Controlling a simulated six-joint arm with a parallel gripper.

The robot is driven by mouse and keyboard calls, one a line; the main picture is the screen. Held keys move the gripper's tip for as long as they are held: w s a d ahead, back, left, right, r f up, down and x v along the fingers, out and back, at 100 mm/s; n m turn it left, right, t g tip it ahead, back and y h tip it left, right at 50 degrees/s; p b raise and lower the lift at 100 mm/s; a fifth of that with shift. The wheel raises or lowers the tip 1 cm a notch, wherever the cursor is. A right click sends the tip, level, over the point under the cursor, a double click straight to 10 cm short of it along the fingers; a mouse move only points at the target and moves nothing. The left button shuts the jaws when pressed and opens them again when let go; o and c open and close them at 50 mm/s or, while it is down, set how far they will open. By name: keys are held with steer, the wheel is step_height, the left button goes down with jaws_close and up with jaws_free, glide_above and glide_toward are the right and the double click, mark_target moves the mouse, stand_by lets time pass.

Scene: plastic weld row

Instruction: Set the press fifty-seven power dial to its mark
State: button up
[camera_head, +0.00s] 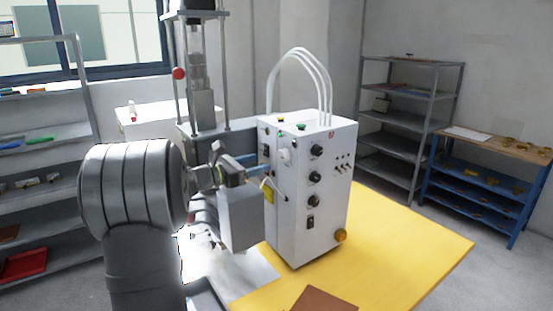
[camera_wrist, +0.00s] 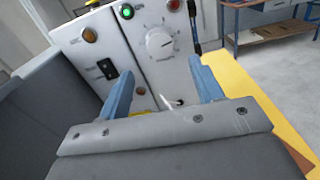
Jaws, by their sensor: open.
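The white press control box (camera_head: 307,185) stands on the yellow table. A white round dial with a pointer and a ring of scale marks (camera_wrist: 160,43) is on its panel in the wrist view. A pale round knob also shows on the box's left face in the head view (camera_head: 285,156). The mark the dial points to is too small to read. My gripper (camera_wrist: 162,66) is open, its two blue fingers spread either side below the dial, empty and apparently apart from it. In the head view my gripper (camera_head: 262,166) is close to that left face.
Near the dial are a green button (camera_wrist: 127,11), an amber lamp (camera_wrist: 90,34), a black switch (camera_wrist: 107,69) and a red knob (camera_wrist: 173,5). White hoses (camera_head: 308,65) arch above the box. A press column (camera_head: 201,80) stands behind my arm. A brown board (camera_head: 325,301) lies in front.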

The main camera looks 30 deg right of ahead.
mark_target(280, 157)
steer(key=d, duration=0.8)
steer(key=shift+c, duration=0.4)
steer(key=c, duration=0.9)
